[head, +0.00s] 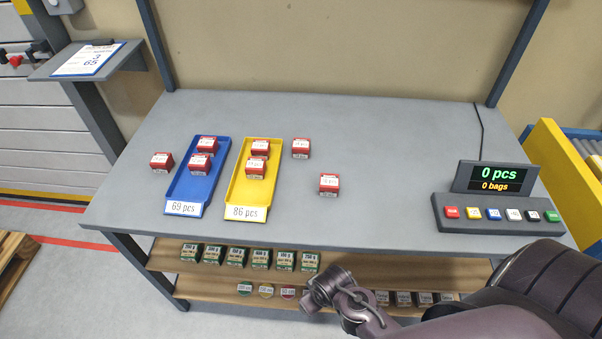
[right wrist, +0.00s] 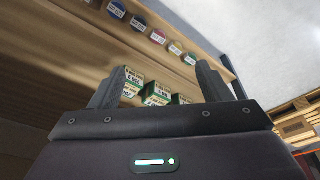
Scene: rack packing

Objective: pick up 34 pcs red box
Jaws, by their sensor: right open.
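Several small red boxes with white labels are on the grey table (head: 400,130) in the head view. One red box (head: 161,162) sits left of the blue tray and two more, a farther (head: 300,148) and a nearer (head: 329,183), sit right of the yellow tray. The blue tray (head: 184,190) and the yellow tray (head: 246,195) hold two red boxes each. The box labels are too small to read for certain. My right gripper (right wrist: 163,82) is open and empty, low at the table's front edge, away from the red boxes. My left gripper is out of view.
Under the table, a wooden shelf holds green-and-white boxes (head: 236,256), and a lower one holds round tins (head: 266,290) and small boxes. A counter with coloured buttons (head: 496,212) stands at the table's right, its display reading 0 pcs. The table's middle right is clear.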

